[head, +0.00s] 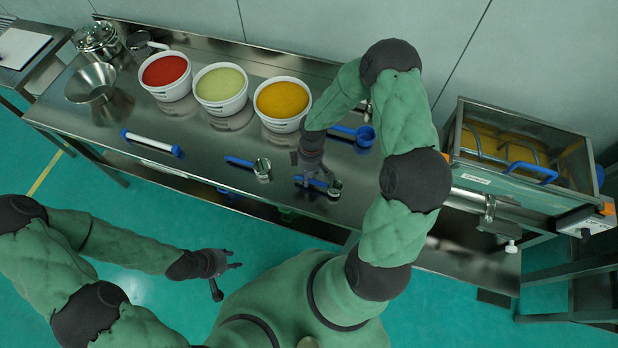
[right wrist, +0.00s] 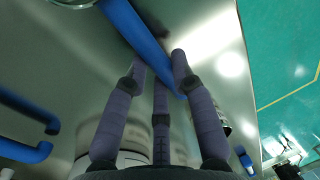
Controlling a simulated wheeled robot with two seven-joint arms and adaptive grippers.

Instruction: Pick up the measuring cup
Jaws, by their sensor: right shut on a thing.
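A small measuring cup with a steel bowl (head: 335,188) and a blue handle lies at the front of the steel table (head: 205,150). My right gripper (head: 309,177) reaches down from above and is shut on its blue handle, which also crosses between the fingers in the right wrist view (right wrist: 138,32). I cannot tell whether the cup is clear of the tabletop. A similar blue-handled steel cup (head: 262,169) lies to its left, and a blue scoop (head: 365,135) lies behind it. My left gripper (head: 228,276) is open and empty, in front of the table.
Tubs of red (head: 166,76), green (head: 221,89) and yellow (head: 283,104) material stand along the back. A white tube with blue ends (head: 151,143) lies at front left. The sieve machine (head: 520,160) stands at right.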

